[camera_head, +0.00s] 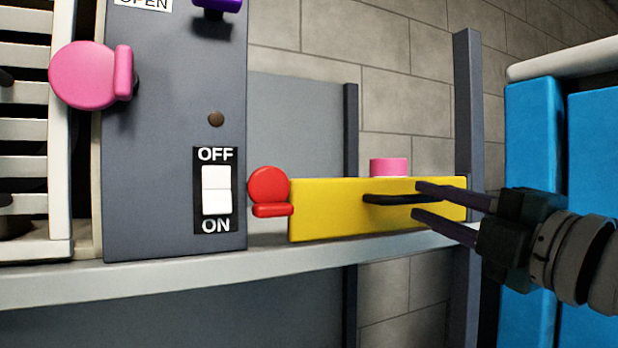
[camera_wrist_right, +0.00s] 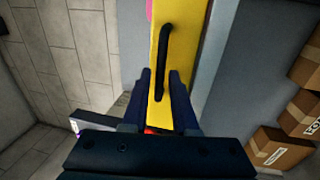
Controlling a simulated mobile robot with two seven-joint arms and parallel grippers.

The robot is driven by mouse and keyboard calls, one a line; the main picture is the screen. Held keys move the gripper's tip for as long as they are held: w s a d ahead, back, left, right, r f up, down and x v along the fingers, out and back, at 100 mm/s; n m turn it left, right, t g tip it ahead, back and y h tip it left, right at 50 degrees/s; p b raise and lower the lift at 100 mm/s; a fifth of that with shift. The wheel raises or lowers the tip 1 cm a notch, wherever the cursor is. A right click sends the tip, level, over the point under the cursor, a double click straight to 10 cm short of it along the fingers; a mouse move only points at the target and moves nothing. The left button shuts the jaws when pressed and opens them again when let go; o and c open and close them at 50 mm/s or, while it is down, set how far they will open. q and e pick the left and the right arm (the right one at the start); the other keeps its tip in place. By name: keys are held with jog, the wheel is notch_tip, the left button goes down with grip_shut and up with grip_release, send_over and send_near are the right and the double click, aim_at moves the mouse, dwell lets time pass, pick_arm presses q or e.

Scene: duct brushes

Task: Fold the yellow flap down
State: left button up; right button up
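The yellow flap (camera_head: 325,218) stands upright along the front of the grey ledge in the head view, with a black bar handle (camera_head: 385,199) on its face. It also shows in the wrist view (camera_wrist_right: 160,85), with the handle (camera_wrist_right: 166,40) running along it. My right gripper (camera_head: 416,200) comes in from the right, its two dark fingers spread apart at the handle's right part. In the wrist view the open fingers (camera_wrist_right: 160,88) lie either side of the flap's strip, near the handle's lower end. Contact cannot be told. My left gripper is out of view.
A red knob (camera_head: 268,187) sits at the flap's left end. A pink block (camera_head: 388,167) shows behind the flap. A grey panel with an OFF/ON switch (camera_head: 216,190) stands left. A grey post (camera_head: 468,100) and blue panels (camera_head: 532,130) are at right.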

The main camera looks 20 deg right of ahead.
jog(key=shift+w+a+r+p, duration=0.15)
jog(key=shift+w+p, duration=0.15)
jog(key=shift+w, duration=0.45)
jog(key=shift+w+r+p, duration=0.1)
jog(key=shift+w+p, duration=0.2)
jog(key=shift+w, duration=0.4)
grip_shut()
dwell(0.4)
